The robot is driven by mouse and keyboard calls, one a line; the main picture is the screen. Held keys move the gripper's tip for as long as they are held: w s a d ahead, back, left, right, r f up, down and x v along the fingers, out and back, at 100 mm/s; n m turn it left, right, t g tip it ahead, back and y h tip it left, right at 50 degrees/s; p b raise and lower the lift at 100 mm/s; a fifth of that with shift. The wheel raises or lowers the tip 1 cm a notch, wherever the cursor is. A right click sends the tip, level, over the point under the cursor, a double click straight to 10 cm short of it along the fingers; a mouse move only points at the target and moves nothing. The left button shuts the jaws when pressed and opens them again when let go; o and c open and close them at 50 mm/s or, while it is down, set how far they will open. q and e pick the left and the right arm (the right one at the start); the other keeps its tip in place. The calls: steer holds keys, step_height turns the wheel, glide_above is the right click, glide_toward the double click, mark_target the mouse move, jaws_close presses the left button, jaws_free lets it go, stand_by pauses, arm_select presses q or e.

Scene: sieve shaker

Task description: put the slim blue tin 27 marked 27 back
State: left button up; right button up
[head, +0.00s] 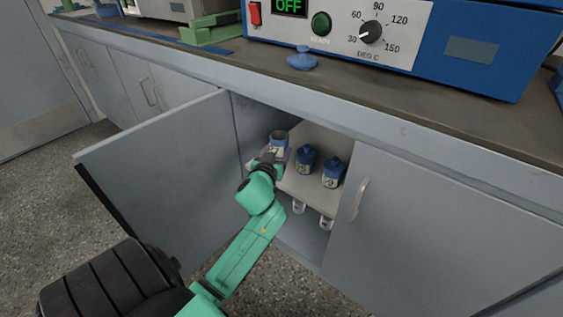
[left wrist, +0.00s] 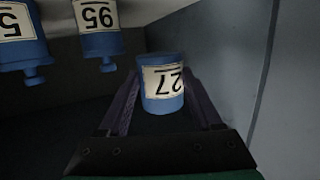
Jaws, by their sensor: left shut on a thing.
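The slim blue tin 27 (left wrist: 163,108) shows between my left gripper's fingers in the left wrist view, its white label reading 27 upside down in that picture. In the head view the tin (head: 278,139) is at the left side of the open cupboard, at shelf height, with an open-looking dark top and no knob lid on it. My left gripper (head: 270,157) is shut on it. From these views I cannot tell whether the tin touches the shelf (head: 297,184). A blue knobbed lid (head: 303,58) lies on the worktop above. My right gripper is not in view.
Two blue lidded tins (head: 306,160) (head: 333,173) stand on the shelf to the right. Clear glassware (head: 326,222) is below the shelf. The left cupboard door (head: 160,185) stands open; the right door (head: 440,235) is shut. A blue oven (head: 400,40) stands on the worktop.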

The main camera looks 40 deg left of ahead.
mark_target(277, 135)
arm_select(q)
steer(key=w+a, duration=0.1)
steer(key=w+a+r, duration=0.1)
steer(key=w, duration=0.1)
steer(key=w+a+r, duration=0.1)
steer(key=w+a, duration=0.1)
steer(key=shift+w, duration=0.2)
steer(key=shift+w+a+f, duration=0.1)
steer(key=shift+w, duration=0.2)
step_height(277, 135, down, 7)
steer(key=b, duration=0.4)
step_height(277, 135, down, 3)
steer(key=shift+r+b, duration=0.1)
steer(key=shift+b, duration=0.65)
steer(key=shift+r, duration=0.15)
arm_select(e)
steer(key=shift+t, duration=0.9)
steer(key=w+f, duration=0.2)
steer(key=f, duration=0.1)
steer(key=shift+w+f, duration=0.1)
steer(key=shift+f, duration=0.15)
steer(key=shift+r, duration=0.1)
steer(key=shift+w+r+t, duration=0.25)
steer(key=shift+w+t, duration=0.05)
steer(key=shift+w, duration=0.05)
arm_select(q)
steer(key=shift+f, duration=0.2)
